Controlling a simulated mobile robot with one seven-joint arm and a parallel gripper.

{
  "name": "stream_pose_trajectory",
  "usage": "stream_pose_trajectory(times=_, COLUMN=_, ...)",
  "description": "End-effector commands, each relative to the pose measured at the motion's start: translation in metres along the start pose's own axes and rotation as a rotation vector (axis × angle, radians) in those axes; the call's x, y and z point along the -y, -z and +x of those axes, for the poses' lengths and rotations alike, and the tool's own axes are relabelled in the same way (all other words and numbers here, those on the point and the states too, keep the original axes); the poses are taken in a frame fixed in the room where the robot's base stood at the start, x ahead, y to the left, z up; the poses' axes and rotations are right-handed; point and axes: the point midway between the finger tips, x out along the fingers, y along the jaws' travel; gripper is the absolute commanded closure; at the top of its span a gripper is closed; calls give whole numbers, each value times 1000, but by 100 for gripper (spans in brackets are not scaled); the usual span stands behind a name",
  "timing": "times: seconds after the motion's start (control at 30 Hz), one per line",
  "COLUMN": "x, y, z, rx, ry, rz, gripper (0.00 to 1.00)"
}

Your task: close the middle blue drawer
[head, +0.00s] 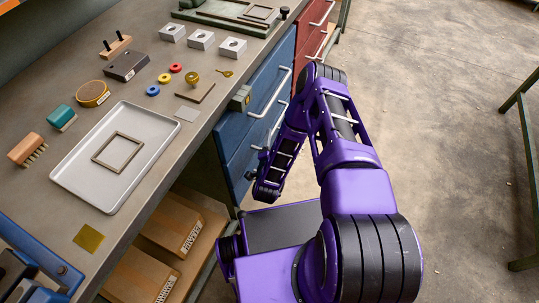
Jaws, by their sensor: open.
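The blue drawer unit (232,140) is under the bench's right edge, left of my arm. Its upper front (262,92) carries a long pale bar handle (270,93). A lower blue front (240,163) shows beneath it, partly covered by my forearm. I cannot tell how far the middle drawer stands out. My arm bends down from its elbow, and my gripper (257,177) is low in front of the lower blue fronts. It is open, and nothing shows held in it. Its fingertips are small and partly hidden, so I cannot tell whether they touch a drawer.
Red drawers (312,30) stand beyond the blue ones. The bench top (146,91) holds a grey tray (70,172), metal blocks (201,39), brushes and small rings. Cardboard boxes (168,226) lie on a shelf below. The floor (430,110) on the right is clear up to a green frame (529,165).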

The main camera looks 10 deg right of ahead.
Motion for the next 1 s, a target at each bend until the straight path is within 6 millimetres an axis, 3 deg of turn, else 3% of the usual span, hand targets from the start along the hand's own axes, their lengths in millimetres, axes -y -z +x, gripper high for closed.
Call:
stream_pose_trajectory(times=0.2, x=1, y=-1, z=-57, rx=5, ry=-3, rz=0, gripper=53)
stream_pose_trajectory(times=0.4, x=5, y=0, z=-89, rx=6, ry=2, rz=-1, gripper=53)
stream_pose_trajectory(times=0.6, x=2, y=0, z=-101, rx=3, ry=2, rz=0, gripper=53)
stream_pose_trajectory(times=1.0, x=1, y=-1, z=-102, rx=1, ry=2, rz=1, gripper=53)
